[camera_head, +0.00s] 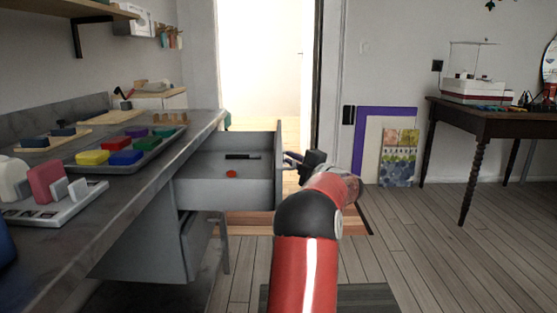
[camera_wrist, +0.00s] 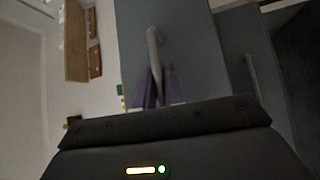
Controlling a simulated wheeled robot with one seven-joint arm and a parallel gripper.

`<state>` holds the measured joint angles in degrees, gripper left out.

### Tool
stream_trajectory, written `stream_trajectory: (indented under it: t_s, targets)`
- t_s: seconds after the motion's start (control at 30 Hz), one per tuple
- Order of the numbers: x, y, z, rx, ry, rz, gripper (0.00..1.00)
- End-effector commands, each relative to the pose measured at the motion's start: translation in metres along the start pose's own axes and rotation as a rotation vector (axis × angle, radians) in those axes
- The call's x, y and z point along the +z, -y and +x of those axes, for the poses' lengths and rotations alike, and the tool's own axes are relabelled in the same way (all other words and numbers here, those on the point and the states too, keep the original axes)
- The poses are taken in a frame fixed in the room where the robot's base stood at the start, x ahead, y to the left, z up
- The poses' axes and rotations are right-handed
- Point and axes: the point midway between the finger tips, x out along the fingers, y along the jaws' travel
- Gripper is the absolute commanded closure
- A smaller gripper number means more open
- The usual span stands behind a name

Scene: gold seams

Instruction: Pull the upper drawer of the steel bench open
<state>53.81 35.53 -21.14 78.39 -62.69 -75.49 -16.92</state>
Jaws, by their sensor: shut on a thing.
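The steel bench (camera_head: 150,165) runs along the left of the head view. Its upper drawer (camera_head: 230,195) stands well out from the bench, open at the top. A black bar-shaped item and a red round item lie inside it. My gripper (camera_head: 293,158) is at the outer face of the drawer front, at the right. In the wrist view the drawer front is a grey panel with a curved bar handle (camera_wrist: 153,42). My gripper's fingers (camera_wrist: 157,88) are shut on this handle. The exact contact is partly hidden by the gripper body.
The lower drawer (camera_head: 197,240) is below, and its handle (camera_wrist: 252,75) shows in the wrist view. Trays with coloured blocks (camera_head: 125,157) lie on the bench. A dark wooden table (camera_head: 480,115) stands at the right. The plank floor (camera_head: 430,250) between is clear.

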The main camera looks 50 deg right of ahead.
Motion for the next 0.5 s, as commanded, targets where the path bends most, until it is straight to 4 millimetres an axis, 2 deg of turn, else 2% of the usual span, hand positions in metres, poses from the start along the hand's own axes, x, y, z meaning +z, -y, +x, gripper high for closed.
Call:
stream_trajectory:
  t_s: [0.13,0.5]
  targets:
    - [0.0069,0.0,-0.0065,-0.003,0.001,0.001,1.0]
    - [0.0082,-0.0004,-0.0079,-0.002,0.0,0.002,1.0]
